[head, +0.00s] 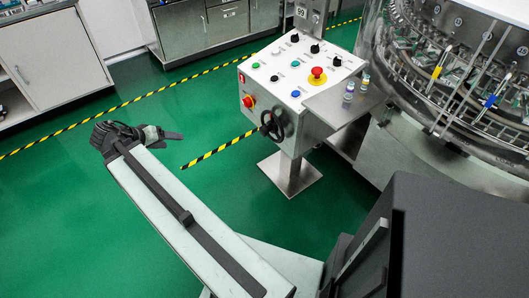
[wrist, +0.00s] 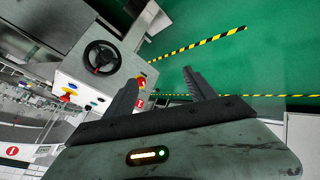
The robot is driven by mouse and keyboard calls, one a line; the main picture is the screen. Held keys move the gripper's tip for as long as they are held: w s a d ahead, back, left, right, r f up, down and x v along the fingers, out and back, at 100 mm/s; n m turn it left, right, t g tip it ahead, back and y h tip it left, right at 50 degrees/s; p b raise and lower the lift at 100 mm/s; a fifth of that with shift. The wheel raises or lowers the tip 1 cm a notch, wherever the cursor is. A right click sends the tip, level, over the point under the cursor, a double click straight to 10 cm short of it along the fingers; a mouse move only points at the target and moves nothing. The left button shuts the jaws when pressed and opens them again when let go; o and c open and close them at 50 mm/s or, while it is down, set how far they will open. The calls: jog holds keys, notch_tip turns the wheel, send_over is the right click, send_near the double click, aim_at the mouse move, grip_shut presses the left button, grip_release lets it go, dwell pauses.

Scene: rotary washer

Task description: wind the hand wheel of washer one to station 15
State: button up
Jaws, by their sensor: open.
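The black hand wheel (head: 272,126) is on the side of the white control box (head: 281,117), low and toward me. It also shows in the wrist view (wrist: 102,57), at upper left, as a dark ring with a hub. My gripper (head: 172,136) is out to the left of the wheel, apart from it, over the green floor. In the wrist view its two fingers (wrist: 163,80) are spread with nothing between them. The rotary washer (head: 450,75) is a round steel machine with numbered stations at the right. The station at any pointer is too small to read.
The box top carries a red stop button (head: 317,72) on yellow and several knobs. A side shelf (head: 345,103) holds small vials. White cabinets (head: 50,60) stand at left. Yellow-black tape (head: 110,110) crosses the floor. Open green floor lies between my arm and the box.

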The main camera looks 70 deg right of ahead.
jog(key=s+d+f+m+g+h+b, duration=0.3)
jog(key=s+d+f+m+b, duration=0.2)
jog(key=s+d+f+b, duration=0.55)
jog(key=m+g+h+b, duration=0.3)
jog(key=m+g+b, duration=0.2)
jog(key=b, duration=1.1)
send_near(262, 132)
jog(key=x, duration=1.1)
jog(key=shift+d+f, duration=0.1)
jog(key=shift+d, duration=0.05)
